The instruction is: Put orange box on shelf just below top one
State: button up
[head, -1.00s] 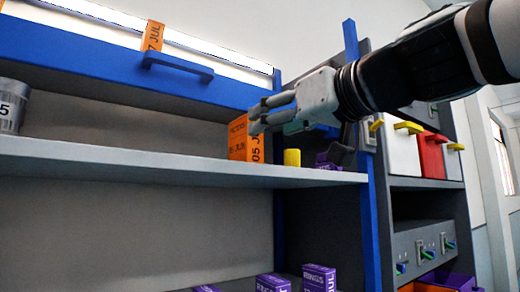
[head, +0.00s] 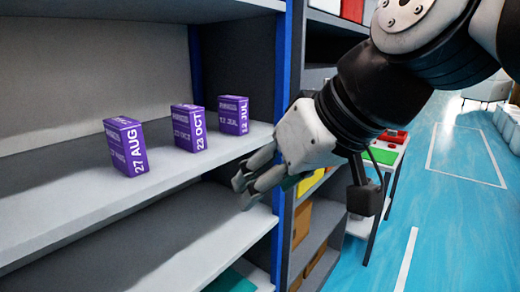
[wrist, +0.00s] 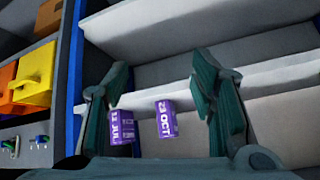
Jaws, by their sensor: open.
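My gripper (head: 243,190) is open and empty at the right front of the shelf unit, near the edge of the shelf with the purple boxes (head: 60,207). In the wrist view my gripper (wrist: 160,85) has its two fingers spread, with only shelves and purple boxes beyond them.
Three purple boxes stand on that shelf: left (head: 126,147), middle (head: 189,128) and right (head: 233,115). A bare lower shelf (head: 190,240) lies beneath. A blue post (head: 284,120) borders the unit. Blue floor (head: 450,220) is open at the right.

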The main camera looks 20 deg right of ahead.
jog(key=s+d+f+m+g+h, duration=0.2)
jog(key=s+d+f, duration=0.5)
jog(key=f, duration=0.5)
jog(key=s+g+h, duration=0.1)
jog(key=s, duration=0.1)
jog(key=shift+s+f+m+g, duration=0.2)
jog(key=shift+s+m+g, duration=0.1)
jog(key=shift+g, duration=0.1)
notch_tip(320, 180, up, 3)
jog(key=shift+a+r+t+p, duration=0.15)
jog(key=shift+t+p, duration=0.25)
jog(key=shift+p, duration=0.85)
